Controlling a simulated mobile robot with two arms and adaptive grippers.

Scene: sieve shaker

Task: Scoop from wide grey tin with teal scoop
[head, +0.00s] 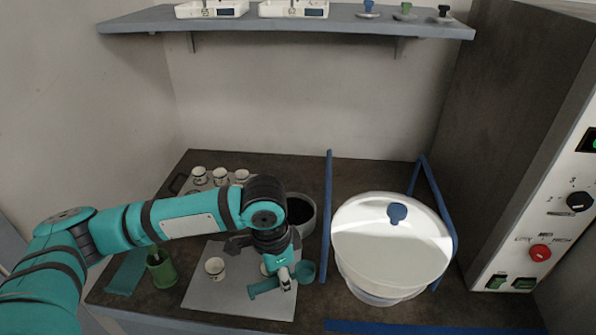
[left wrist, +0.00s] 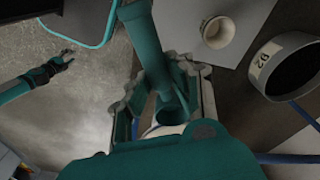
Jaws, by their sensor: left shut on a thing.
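The wide grey tin (head: 308,226) stands on the bench behind my left wrist, which hides part of it. Its inside looks dark. In the left wrist view the tin (left wrist: 301,42) is at the right, with a pale label on its wall. My left gripper (head: 284,279) is shut on the teal scoop (head: 264,288), over the grey mat in front of the tin. The scoop's cup (head: 305,271) points right, apart from the tin. In the left wrist view the scoop's handle (left wrist: 146,38) runs up between the fingers. My right gripper (left wrist: 62,64) shows small at the left there; its jaw state is unclear.
A white cup (head: 214,266) stands on the grey mat (head: 225,294); another is partly hidden by my gripper. A green container (head: 161,270) is left. Several cups (head: 220,176) stand at the back. A large lidded white bowl (head: 390,245) stands right, between blue bars (head: 327,215).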

